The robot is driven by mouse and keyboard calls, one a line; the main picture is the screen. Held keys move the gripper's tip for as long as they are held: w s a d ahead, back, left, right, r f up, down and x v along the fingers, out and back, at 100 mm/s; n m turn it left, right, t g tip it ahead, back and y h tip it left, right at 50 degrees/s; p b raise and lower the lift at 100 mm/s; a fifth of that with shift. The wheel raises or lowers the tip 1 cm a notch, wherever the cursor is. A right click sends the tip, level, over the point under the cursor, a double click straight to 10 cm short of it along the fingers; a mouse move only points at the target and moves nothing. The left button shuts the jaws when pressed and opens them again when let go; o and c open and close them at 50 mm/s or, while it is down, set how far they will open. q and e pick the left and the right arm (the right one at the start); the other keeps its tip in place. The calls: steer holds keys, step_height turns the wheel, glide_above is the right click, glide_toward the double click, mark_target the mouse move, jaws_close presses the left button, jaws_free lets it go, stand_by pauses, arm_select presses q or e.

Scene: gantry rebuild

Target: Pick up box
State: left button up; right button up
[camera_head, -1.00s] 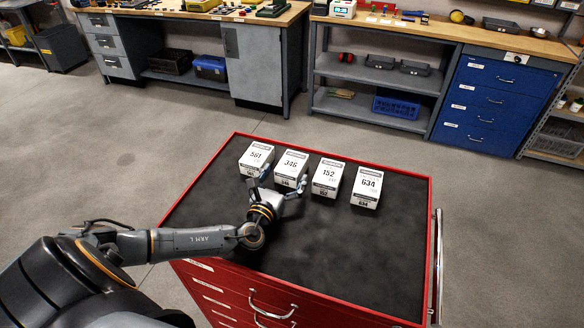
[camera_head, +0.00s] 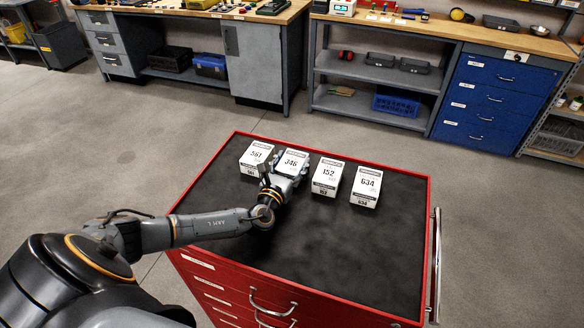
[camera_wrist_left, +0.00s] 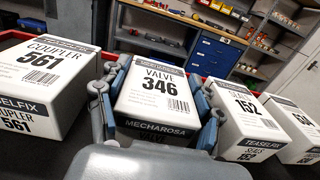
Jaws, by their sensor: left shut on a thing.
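Several white boxes with grey label bands stand in a row on the black top of a red cabinet (camera_head: 330,260). They are box 561 (camera_head: 255,152), box 346 (camera_head: 292,160), box 152 (camera_head: 328,174) and box 634 (camera_head: 367,184). My left gripper (camera_head: 284,175) is shut on box 346, which the left wrist view labels VALVE 346 (camera_wrist_left: 158,92). One finger is on each side of it, and the gripper hides its near face in the head view. Box 561 (camera_wrist_left: 40,75) and box 152 (camera_wrist_left: 240,118) flank it closely. My right gripper is not seen.
The front right of the cabinet top is clear, with a raised red rim and a side handle (camera_head: 436,265). Behind, across open floor, stand workbenches (camera_head: 255,60) and a blue drawer unit (camera_head: 490,100).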

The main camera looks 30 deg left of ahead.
arm_select(q)
steer(key=shift+r, duration=0.2)
steer(key=shift+r, duration=0.2)
step_height(320, 180, up, 2)
steer(key=shift+r+b, duration=0.1)
steer(key=shift+b, duration=0.3)
steer(key=s+a+r+b, duration=0.4)
steer(key=s+a+r, duration=0.3)
steer(key=a+r, duration=0.3)
steer(key=shift+a, duration=1)
